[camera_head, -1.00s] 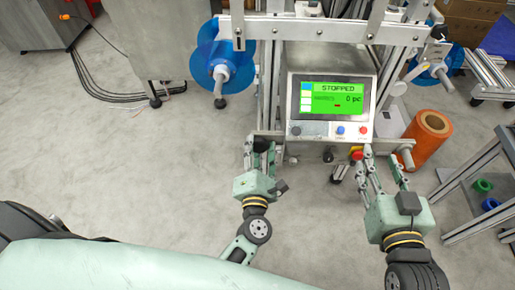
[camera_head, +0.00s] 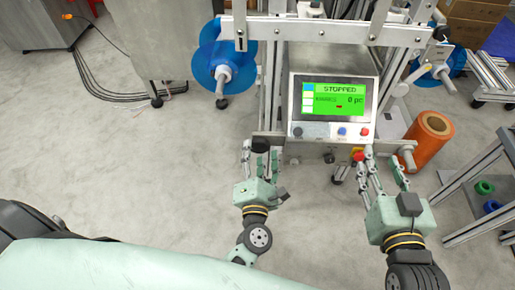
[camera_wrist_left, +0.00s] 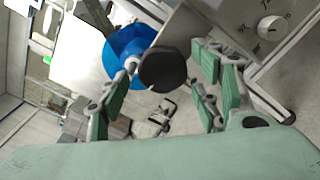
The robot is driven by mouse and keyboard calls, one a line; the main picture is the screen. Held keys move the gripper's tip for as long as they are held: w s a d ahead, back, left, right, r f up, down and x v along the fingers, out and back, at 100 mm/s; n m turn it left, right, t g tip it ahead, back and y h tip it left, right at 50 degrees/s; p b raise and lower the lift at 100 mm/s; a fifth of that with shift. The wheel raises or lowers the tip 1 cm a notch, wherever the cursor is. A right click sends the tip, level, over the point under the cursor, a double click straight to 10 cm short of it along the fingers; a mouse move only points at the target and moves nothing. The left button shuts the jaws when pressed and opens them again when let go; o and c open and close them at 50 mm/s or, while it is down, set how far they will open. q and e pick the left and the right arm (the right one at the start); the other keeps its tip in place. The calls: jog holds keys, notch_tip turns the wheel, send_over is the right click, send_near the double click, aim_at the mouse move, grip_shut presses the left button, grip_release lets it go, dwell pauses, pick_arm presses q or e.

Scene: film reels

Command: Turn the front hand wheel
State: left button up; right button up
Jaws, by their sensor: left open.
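The front hand wheel is a dark round knob (camera_head: 260,145) on the left end of the machine's front bar. In the left wrist view the wheel (camera_wrist_left: 163,68) is a black disc between the finger pairs. My left gripper (camera_head: 260,160) is open, with its fingers on either side of the wheel and no clear contact. It also shows in the left wrist view (camera_wrist_left: 160,85). My right gripper (camera_head: 382,160) is open and looks empty, in front of the machine's right side. Whether its fingertips touch anything there is unclear.
The control panel screen (camera_head: 339,97) reads STOPPED and 0 pc. A red button (camera_head: 358,155) sits near my right fingers. A blue film reel (camera_head: 212,68) hangs on the left, and an orange roll (camera_head: 428,138) stands at right. The floor (camera_head: 150,190) at left is clear.

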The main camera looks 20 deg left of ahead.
pick_arm(q)
jog(key=v, duration=1)
dwell(0.7)
